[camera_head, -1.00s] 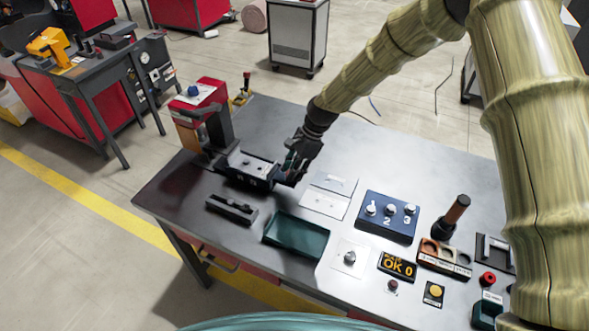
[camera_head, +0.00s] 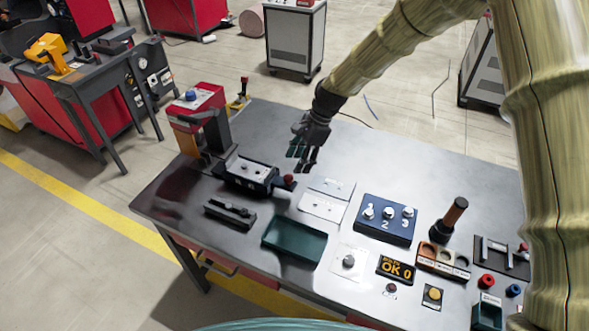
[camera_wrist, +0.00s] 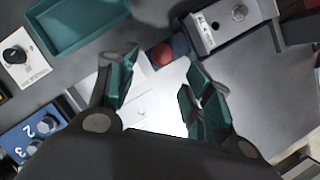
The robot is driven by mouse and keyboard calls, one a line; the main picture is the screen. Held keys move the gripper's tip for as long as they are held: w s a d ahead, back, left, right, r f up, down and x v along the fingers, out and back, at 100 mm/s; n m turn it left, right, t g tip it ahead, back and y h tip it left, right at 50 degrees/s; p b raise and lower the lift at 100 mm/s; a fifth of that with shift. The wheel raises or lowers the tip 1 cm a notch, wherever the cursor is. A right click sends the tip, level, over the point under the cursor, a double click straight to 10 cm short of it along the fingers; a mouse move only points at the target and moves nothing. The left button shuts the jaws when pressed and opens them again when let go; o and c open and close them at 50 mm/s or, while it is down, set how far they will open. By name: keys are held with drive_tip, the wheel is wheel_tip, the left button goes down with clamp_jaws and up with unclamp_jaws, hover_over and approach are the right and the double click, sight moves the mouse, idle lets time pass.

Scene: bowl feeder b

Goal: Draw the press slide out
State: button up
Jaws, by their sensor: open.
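The press (camera_head: 200,115) stands at the left of the table, red on top with a dark arm. Its slide (camera_head: 250,172), a dark block with a light grey top plate, sticks out to the right of the press and ends in a red knob (camera_head: 288,181). In the wrist view the slide (camera_wrist: 222,22) is at the top and the red knob (camera_wrist: 162,54) lies beyond the gap between my fingers. My gripper (camera_head: 303,158) is open and empty, above and behind the knob, apart from it. The teal fingertips (camera_wrist: 160,88) show in the wrist view.
A blue panel with numbered knobs (camera_head: 386,218) stands to the right. The table behind the panel is clear.

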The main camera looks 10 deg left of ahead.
drive_tip(key=v, duration=0.5)
drive_tip(key=shift+d+r, duration=0.15)
drive_tip(key=shift+r, duration=0.15)
